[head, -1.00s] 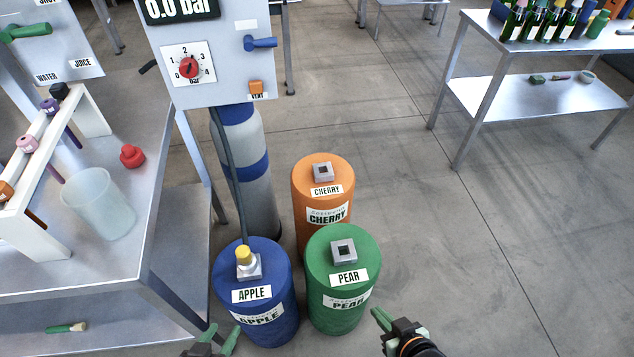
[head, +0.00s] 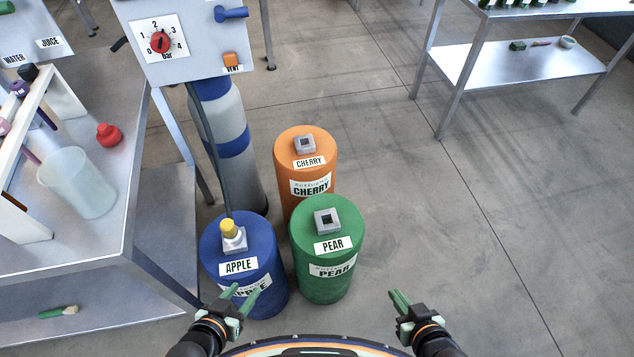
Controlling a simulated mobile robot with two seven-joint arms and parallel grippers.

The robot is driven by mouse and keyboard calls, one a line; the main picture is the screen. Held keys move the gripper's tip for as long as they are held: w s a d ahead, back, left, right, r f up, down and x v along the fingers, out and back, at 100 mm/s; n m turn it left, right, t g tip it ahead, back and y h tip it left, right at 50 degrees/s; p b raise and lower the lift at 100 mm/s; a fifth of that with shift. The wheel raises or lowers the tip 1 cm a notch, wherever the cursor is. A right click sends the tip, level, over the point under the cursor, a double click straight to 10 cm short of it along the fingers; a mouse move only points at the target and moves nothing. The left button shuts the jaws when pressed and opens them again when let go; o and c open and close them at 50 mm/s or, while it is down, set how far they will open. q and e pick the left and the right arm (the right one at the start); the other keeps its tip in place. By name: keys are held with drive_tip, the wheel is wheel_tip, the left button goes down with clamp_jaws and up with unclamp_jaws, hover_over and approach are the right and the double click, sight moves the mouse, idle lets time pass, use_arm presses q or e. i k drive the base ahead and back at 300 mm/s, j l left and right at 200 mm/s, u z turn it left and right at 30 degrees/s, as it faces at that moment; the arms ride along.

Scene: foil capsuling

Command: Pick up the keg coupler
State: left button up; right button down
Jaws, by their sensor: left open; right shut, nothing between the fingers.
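The keg coupler (head: 232,233) is a grey block with a yellow top. It sits upright on top of the blue APPLE keg (head: 243,292), with a dark hose running up from it. My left gripper (head: 245,293) is open and empty, in front of the blue keg's label in the picture and below the coupler. My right gripper (head: 399,298) is shut and empty, over the floor to the right of the green PEAR keg (head: 345,285).
The orange CHERRY keg (head: 320,176) stands behind the green one; both have bare square fittings. A grey and blue gas cylinder (head: 240,170) stands behind the blue keg. A metal table (head: 140,170) with a clear jug (head: 77,182) is at left.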

sight(232, 235)
drive_tip(key=u, duration=0.9)
